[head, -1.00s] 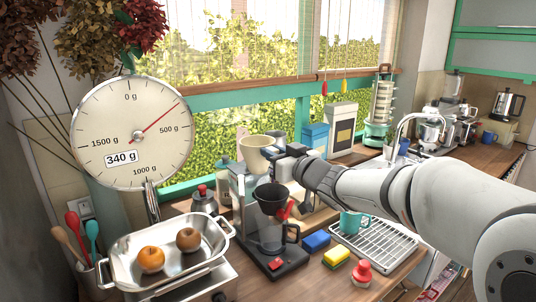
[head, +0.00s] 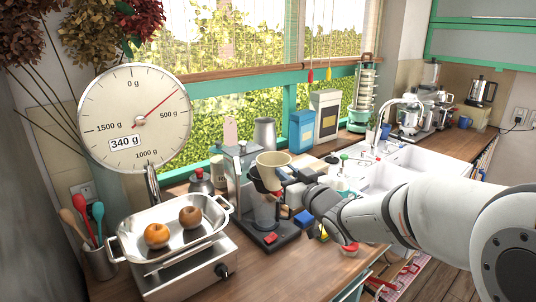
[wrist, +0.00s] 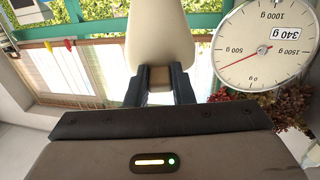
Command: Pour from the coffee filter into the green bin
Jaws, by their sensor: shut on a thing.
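The cream, cone-shaped coffee filter (head: 273,163) is in my gripper (head: 287,177). It looks upright and hangs over the coffee maker (head: 240,178). In the wrist view the filter's pale wall (wrist: 160,38) rises beyond the fingers of my gripper (wrist: 159,80), which are shut on its brown tab. The filter's contents do not show. A black dripper (head: 268,186) of the coffee maker is partly hidden behind and below the filter; I cannot tell whether they touch. I see no green bin in either view.
A scale with a round dial (head: 135,118) and metal pan (head: 170,235) holding two fruits stands at the left. The front counter (head: 285,275) is clear.

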